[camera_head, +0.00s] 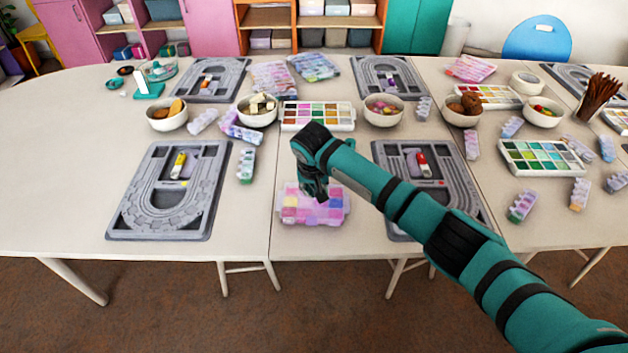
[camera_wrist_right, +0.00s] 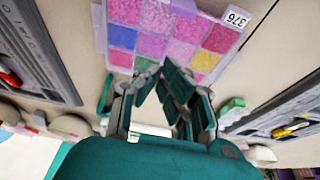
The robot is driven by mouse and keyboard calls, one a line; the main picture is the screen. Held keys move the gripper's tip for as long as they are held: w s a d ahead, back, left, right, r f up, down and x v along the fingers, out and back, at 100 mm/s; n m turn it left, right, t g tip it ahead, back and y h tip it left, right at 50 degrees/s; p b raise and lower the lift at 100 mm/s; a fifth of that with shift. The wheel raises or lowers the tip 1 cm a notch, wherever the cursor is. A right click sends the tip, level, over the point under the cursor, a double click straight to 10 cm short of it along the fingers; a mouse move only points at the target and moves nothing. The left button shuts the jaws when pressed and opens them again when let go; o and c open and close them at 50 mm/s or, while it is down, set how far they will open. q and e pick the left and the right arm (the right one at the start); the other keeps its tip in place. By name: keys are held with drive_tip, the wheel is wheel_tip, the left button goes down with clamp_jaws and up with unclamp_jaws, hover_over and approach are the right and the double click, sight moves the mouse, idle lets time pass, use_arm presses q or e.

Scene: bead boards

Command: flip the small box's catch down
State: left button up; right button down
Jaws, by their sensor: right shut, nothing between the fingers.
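The small box (camera_head: 312,212) is a shallow see-through case with pink, purple and yellow compartments, lying flat near the table's front edge. It also shows at the top of the right wrist view (camera_wrist_right: 175,35), with a white label reading 376. Its catch cannot be made out in either view. My right gripper (camera_head: 319,195) points down over the box's far part. In the right wrist view the gripper (camera_wrist_right: 158,72) has its fingertips together, empty, at the box's edge; whether they touch it I cannot tell. My left gripper is not in view.
Grey bead boards flank the box, one at left (camera_head: 140,228) and one at right (camera_head: 388,222), partly behind my right arm. A multi-coloured bead tray (camera_head: 318,127) and white bowls (camera_head: 257,119) stand behind.

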sight(314, 209)
drive_tip(key=x, duration=0.2)
drive_tip(key=shift+w+f, duration=0.1)
drive_tip(key=shift+f, duration=0.25)
drive_tip(key=shift+s+r+p, duration=0.1)
drive_tip(key=shift+s+p, duration=0.2)
drive_tip(key=shift+s, duration=0.1)
drive_tip(key=shift+s+p, duration=0.5)
drive_tip(key=shift+s, duration=0.75)
drive_tip(key=shift+s+a, duration=0.1)
drive_tip(key=shift+s, duration=0.25)
